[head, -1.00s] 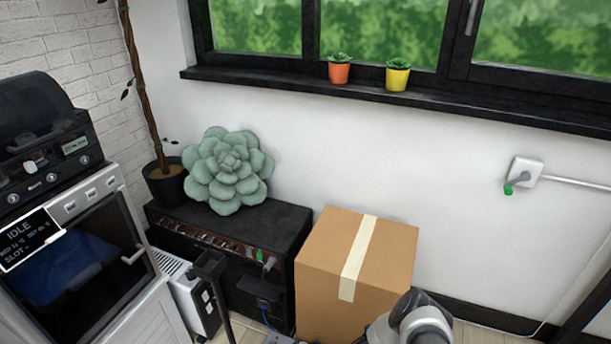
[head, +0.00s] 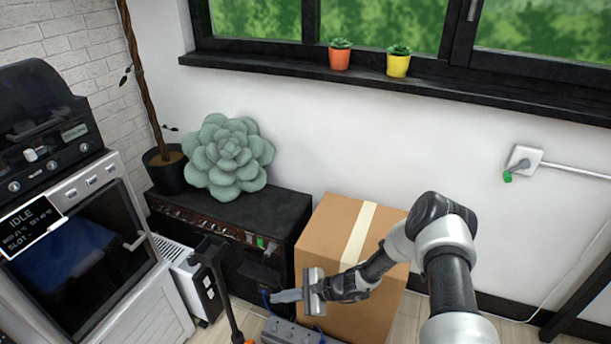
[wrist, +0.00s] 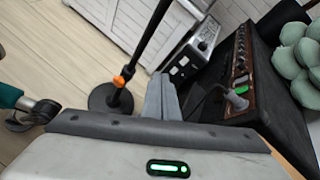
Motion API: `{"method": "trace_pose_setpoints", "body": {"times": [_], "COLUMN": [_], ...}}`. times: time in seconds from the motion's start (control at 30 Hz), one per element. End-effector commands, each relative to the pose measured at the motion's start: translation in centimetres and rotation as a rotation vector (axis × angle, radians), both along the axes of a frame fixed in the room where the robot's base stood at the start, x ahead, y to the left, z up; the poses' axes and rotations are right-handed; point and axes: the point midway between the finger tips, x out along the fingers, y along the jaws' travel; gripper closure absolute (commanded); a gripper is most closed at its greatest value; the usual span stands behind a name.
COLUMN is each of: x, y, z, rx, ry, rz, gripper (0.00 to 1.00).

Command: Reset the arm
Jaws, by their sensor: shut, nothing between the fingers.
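My arm reaches in from the lower right of the head view, bent at the elbow in front of the cardboard box. My gripper (head: 276,297) points left, near the box's lower left front. Its fingers are together with nothing between them. In the wrist view the shut fingers (wrist: 160,90) stick out past the grey gripper body, which has a green light. Beyond them are a black stand's round base and the black amplifier.
A thin black stand (head: 222,285) rises left of my gripper. An oven-like machine (head: 85,240) fills the left. The windowsill (head: 460,103) holds two small pots.

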Motion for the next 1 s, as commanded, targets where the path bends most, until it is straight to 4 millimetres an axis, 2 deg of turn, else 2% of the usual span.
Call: {"method": "trace_pose_setpoints", "body": {"times": [0.03, 0.2, 0.37, 0.47, 0.7, 0.9, 1.0], "x": [0.8, 1.2, 0.1, -1.3, -6.3, -11.9, -14.8], "y": [-0.5, -2.3, -4.4, -5.8, -9.7, -13.4, -15.2], "z": [3.3, 12.4, 20.6, 25.4, 35.7, 42.5, 45.1], "rx": [-0.034, -0.157, -0.294, -0.387, -0.63, -0.844, -0.95], "ry": [-0.061, -0.225, -0.362, -0.44, -0.602, -0.714, -0.763], "rz": [0.068, 0.278, 0.456, 0.556, 0.751, 0.861, 0.898], "gripper": [1.0, 1.0, 1.0, 1.0, 1.0, 1.0, 1.0]}}
